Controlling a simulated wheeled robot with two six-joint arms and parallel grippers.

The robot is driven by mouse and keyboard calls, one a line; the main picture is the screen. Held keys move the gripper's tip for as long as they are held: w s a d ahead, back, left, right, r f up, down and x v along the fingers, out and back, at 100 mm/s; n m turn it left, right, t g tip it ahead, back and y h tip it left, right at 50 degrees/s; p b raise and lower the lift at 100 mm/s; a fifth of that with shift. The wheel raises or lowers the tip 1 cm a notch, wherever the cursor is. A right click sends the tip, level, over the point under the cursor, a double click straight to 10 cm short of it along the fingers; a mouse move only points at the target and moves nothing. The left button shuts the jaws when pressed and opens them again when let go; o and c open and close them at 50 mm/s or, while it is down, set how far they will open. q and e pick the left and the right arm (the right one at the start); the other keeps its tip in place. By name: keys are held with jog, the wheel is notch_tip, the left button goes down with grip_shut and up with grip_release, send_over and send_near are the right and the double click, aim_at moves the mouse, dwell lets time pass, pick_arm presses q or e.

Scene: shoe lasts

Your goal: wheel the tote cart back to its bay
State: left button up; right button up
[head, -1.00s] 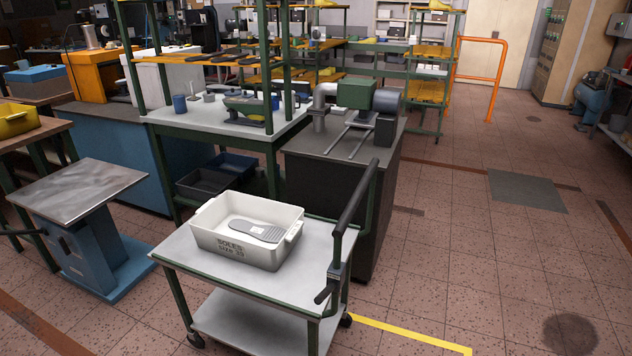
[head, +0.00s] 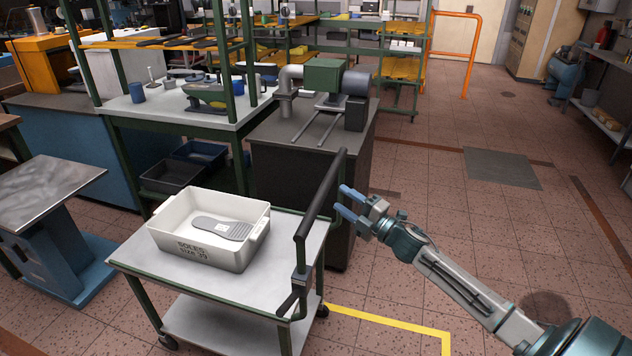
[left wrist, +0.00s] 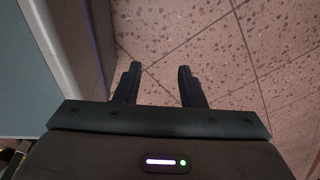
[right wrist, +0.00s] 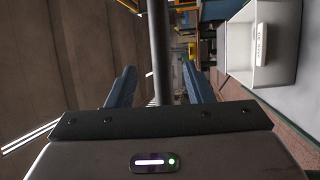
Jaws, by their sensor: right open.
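The tote cart (head: 235,290) has a light grey top, green legs and casters, and stands at lower centre in the head view. A white tote (head: 205,245) marked SOLES sits on its top, with a grey shoe sole (head: 222,228) inside. The cart's black push handle (head: 322,197) rises at its right side. My right gripper (head: 347,203) is open just right of the handle. In the right wrist view the handle bar (right wrist: 159,50) lies between the open fingers; contact is not visible. My left gripper (left wrist: 158,85) shows only in its wrist view, open and empty above the floor.
A yellow floor line (head: 395,328) runs right of the cart and turns a corner. A dark cabinet (head: 290,165) with a machine stands behind the cart. A blue pedestal table (head: 55,240) is on the left. The tiled floor at right is largely open.

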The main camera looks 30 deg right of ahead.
aim_at(324, 182)
jog(key=p+x, duration=0.4)
jog(key=x, duration=0.4)
jog(key=shift+d, duration=0.1)
pick_arm(q)
jog(key=shift+s+d+r, duration=0.1)
jog(key=shift+s+r, duration=0.2)
jog(key=shift+r, duration=0.3)
jog(key=shift+s+d+r, duration=0.1)
jog(key=shift+s+r, duration=0.25)
jog(key=shift+r, duration=0.3)
jog(key=shift+s+d+r, duration=0.1)
jog(key=shift+s+r, duration=0.2)
jog(key=shift+r, duration=0.3)
pick_arm(e)
jog(key=shift+w, duration=0.65)
jog(key=shift+c, duration=0.2)
grip_shut()
